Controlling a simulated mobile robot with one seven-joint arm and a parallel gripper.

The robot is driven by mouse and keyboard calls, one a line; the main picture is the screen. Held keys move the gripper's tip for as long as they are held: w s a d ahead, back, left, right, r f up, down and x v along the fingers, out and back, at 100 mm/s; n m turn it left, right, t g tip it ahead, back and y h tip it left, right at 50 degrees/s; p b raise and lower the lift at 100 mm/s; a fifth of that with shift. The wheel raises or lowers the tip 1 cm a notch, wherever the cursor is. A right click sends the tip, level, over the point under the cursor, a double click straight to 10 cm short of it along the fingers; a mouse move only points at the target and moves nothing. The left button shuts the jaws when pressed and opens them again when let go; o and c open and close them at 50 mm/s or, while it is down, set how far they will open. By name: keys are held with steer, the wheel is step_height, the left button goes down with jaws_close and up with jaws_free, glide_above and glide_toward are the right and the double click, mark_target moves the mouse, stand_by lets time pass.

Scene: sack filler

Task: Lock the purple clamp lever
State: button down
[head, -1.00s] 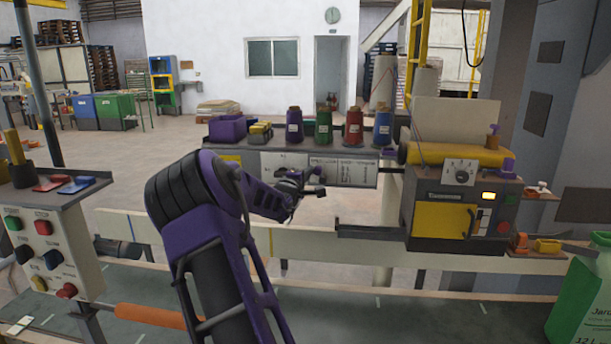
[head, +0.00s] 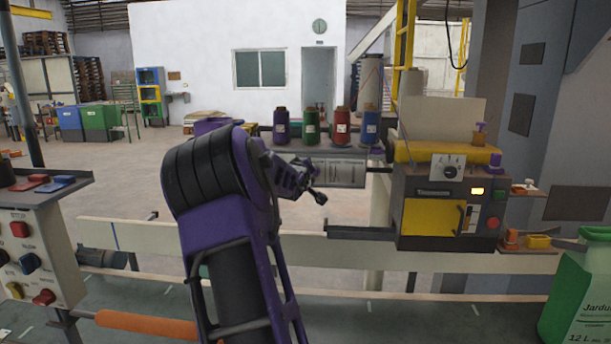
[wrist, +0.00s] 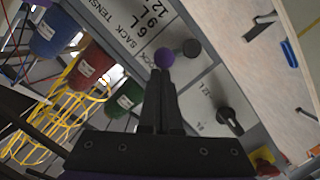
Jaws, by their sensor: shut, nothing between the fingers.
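A purple ball knob (wrist: 165,57), which looks like the end of the clamp lever, shows in the wrist view just beyond my fingertips, in front of a grey panel (wrist: 222,88) printed with litre marks. I cannot tell whether it touches the fingers. The lever's arm is not clear. My gripper (wrist: 162,72) is shut and empty, its fingers pointing at the knob. In the head view my gripper (head: 319,198) is small, in front of the far shelf unit, and the knob cannot be made out there.
A dark round knob (wrist: 191,47) and a black rotary knob (wrist: 229,118) sit close by on the panel. Several thread spools (head: 311,127) stand on the shelf. A machine with a yellow door (head: 432,217) stands right. A pale rail (head: 330,248) runs across in front.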

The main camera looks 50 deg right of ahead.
steer(key=shift+s+d+f+m+b, duration=0.1)
steer(key=shift+s+d+m+b, duration=0.2)
steer(key=shift+m+b, duration=0.45)
